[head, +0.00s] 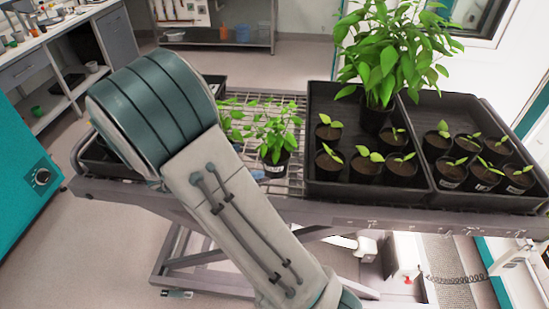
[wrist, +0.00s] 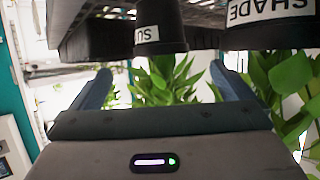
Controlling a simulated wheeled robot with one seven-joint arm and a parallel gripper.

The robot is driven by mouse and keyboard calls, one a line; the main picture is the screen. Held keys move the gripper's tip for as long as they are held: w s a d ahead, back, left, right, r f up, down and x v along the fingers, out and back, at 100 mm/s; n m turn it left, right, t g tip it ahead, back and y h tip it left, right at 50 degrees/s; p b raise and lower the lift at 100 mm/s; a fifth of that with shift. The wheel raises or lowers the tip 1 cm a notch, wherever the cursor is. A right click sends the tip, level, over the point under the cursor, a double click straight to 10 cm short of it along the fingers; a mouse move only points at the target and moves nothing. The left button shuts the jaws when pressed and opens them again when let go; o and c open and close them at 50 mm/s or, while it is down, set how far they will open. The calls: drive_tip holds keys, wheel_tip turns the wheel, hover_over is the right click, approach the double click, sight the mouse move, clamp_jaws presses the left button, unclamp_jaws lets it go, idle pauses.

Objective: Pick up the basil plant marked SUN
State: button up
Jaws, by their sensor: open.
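In the wrist view, which looks upside down, a black pot (wrist: 160,24) has a white label of which "SU" can be read; its green leaves (wrist: 165,82) show between my fingers. My gripper (wrist: 160,70) is open and empty, its two blue-grey fingers apart on either side of this plant. A second pot, labelled SHADE (wrist: 265,12), stands to the right and looks closer. In the head view, a leafy potted plant (head: 277,135) stands on the wire rack; its label is too small to read. Another plant (head: 234,122) is partly hidden by my arm. My gripper is hidden there.
Two black trays stand at the right of the rack: the left tray (head: 322,100) holds small seedlings and a tall bushy plant (head: 385,55), the right tray (head: 462,112) more seedlings. A bench (head: 60,28) is at the far left. Some wire rack surface (head: 293,185) is bare.

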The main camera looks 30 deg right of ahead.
sight(275, 156)
drive_tip(key=p+x, duration=0.1)
drive_tip(key=x, duration=1.1)
drive_tip(key=shift+a, duration=0.1)
drive_tip(key=c, duration=1.2)
